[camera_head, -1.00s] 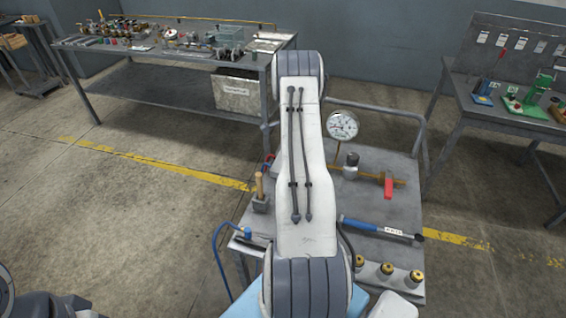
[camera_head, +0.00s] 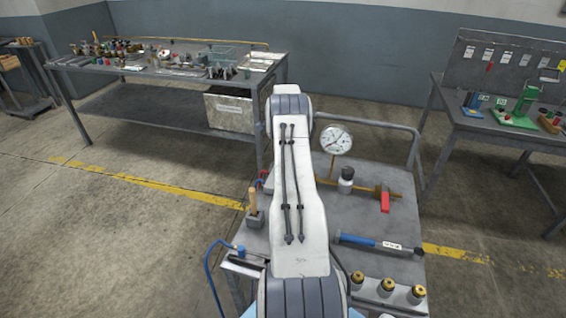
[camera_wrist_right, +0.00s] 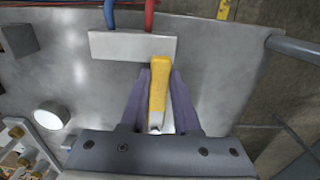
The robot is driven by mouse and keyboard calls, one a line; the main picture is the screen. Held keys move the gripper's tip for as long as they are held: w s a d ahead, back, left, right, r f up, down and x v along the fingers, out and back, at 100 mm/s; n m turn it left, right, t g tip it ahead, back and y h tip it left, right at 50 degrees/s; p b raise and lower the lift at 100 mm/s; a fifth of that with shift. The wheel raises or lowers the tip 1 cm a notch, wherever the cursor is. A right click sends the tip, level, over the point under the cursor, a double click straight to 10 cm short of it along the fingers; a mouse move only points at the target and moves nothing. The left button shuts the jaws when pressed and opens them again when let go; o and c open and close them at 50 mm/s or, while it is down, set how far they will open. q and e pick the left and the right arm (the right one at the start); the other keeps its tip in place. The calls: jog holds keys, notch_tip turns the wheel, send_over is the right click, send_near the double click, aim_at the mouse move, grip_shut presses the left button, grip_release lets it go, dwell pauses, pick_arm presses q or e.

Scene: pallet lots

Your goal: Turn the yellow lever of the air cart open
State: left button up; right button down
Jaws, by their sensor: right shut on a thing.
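The yellow lever (camera_wrist_right: 158,80) shows in the right wrist view, below a pale block (camera_wrist_right: 133,46) with a blue and a red hose. My right gripper (camera_wrist_right: 158,76) is shut on the lever, with one dark finger on each side of it. In the head view my own arm link hides the lever and this gripper. The air cart (camera_head: 352,225) stands in front of me, with a round dial gauge (camera_head: 336,139) and a red lever (camera_head: 385,200) on a brass pipe. My left gripper is not in view.
On the cart lie a blue-handled tool (camera_head: 378,244), several brass-topped fittings (camera_head: 388,287) and a wooden-handled tool in a grey block (camera_head: 254,218). A cluttered bench (camera_head: 165,72) stands behind left, another bench (camera_head: 495,120) at right.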

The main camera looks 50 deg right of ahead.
jog(key=shift+w+d+r, duration=0.1)
jog(key=shift+d, duration=0.05)
jog(key=c, duration=0.6)
grip_release()
jog(key=shift+c, duration=0.2)
notch_tip(320, 180, up, 10)
jog(key=b, duration=0.1)
jog(key=shift+r, duration=0.2)
